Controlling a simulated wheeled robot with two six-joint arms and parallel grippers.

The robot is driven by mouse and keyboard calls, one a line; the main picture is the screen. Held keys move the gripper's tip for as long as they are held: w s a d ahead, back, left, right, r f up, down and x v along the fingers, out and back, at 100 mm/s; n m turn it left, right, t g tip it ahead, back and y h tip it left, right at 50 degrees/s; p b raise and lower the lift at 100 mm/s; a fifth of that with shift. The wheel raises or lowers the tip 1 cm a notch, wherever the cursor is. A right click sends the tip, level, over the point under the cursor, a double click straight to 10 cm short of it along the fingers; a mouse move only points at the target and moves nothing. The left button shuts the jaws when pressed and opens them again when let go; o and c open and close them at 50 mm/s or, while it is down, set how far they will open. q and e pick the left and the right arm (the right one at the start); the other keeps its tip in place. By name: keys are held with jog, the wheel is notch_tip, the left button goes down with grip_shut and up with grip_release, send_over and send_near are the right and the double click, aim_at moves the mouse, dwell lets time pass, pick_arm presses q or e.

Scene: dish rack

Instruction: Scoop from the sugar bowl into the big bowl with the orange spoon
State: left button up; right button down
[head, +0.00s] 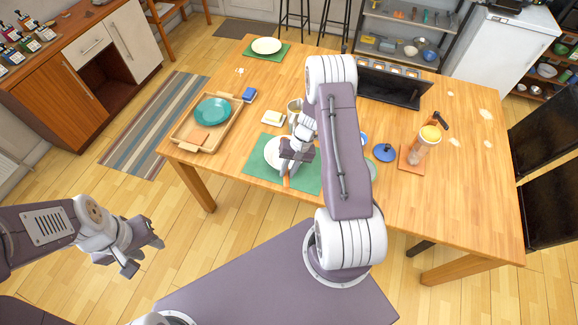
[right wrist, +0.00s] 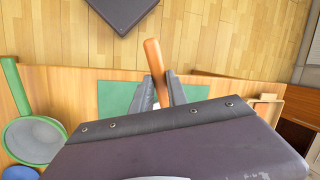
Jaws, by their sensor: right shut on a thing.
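My right gripper (head: 290,165) is over the green mat (head: 308,180), shut on the orange spoon. In the right wrist view the spoon's orange handle (right wrist: 153,58) sticks out between the fingers (right wrist: 160,92); the spoon's head is hidden. A large white round dish (head: 272,151), seemingly the big bowl, is on the mat, partly behind this gripper. I cannot tell for sure which vessel is the sugar bowl; a blue-rimmed dish (head: 364,139) shows partly behind my right arm. My left gripper (head: 147,255) is open and empty, off the table's left front side.
A wooden tray (head: 180,137) with a teal plate stands left. A butter dish (head: 273,118), a blue sponge (head: 249,95) and a small cup (head: 295,105) are behind the mat. The right front tabletop is clear.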

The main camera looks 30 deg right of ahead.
jog(key=shift+w+a+r+g+h+p, duration=0.15)
jog(key=shift+r+g+h+p, duration=0.3)
jog(key=shift+p, duration=0.75)
jog(key=shift+s+a+r+g+h+p, duration=0.2)
jog(key=shift+h+p, duration=0.45)
jog(key=shift+p, duration=0.55)
jog(key=shift+w+f+h, duration=0.1)
jog(key=shift+w+h, duration=0.1)
jog(key=shift+h, duration=0.1)
jog(key=shift+d+f+g, duration=0.1)
jog(key=shift+g, duration=0.15)
